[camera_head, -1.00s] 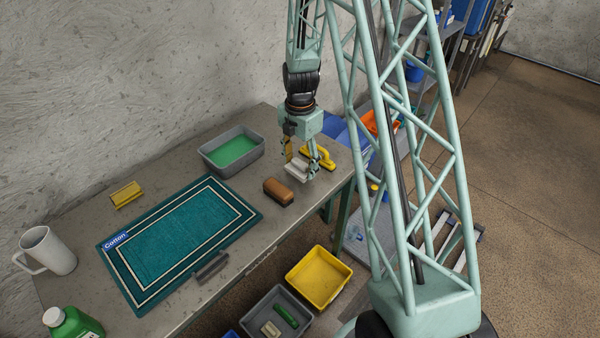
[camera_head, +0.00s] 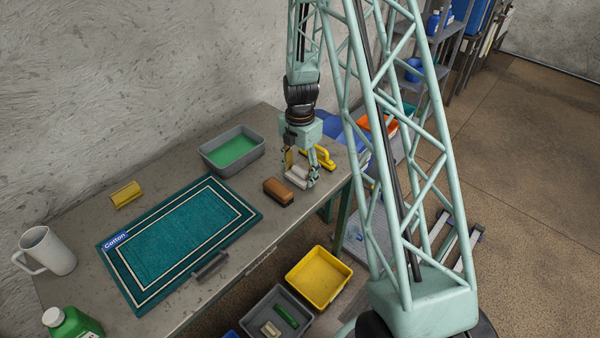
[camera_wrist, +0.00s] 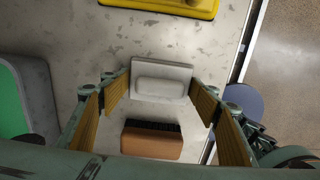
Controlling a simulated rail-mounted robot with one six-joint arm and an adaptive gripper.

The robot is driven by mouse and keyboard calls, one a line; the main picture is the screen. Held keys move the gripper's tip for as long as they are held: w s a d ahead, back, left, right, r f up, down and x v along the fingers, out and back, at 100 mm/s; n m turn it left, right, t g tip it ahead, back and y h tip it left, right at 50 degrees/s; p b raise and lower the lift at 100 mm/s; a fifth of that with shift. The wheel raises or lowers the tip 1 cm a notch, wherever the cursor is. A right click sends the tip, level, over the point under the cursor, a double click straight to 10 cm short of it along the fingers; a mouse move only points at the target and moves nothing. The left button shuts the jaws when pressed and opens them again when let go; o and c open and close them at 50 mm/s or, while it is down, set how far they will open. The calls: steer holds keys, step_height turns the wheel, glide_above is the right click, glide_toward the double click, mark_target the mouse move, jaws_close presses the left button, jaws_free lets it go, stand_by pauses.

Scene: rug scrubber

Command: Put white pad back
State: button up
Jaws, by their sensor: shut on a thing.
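The white pad (camera_head: 297,175) is a pale block with a raised grip, near the right end of the table. In the wrist view, the white pad (camera_wrist: 163,78) lies between the fingertips of my gripper (camera_wrist: 162,92), which is shut on it. In the head view my gripper (camera_head: 301,172) points down, with the pad low at the table top; I cannot tell whether it touches the table. A brown brush (camera_head: 279,191) with dark bristles stands close beside the pad.
A yellow-handled tool (camera_head: 318,157) lies just behind the pad. A grey tub of green liquid (camera_head: 232,152), a teal rug (camera_head: 180,236), a yellow sponge (camera_head: 126,194) and a white mug (camera_head: 45,250) are on the table. A yellow bin (camera_head: 319,277) stands below its front edge.

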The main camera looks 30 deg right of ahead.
mark_target(300, 170)
steer(key=shift+f, duration=0.15)
steer(key=o, duration=0.9)
steer(key=shift+o, duration=0.2)
step_height(300, 170, up, 12)
stand_by(0.5)
steer(key=shift+r, duration=0.2)
stand_by(0.4)
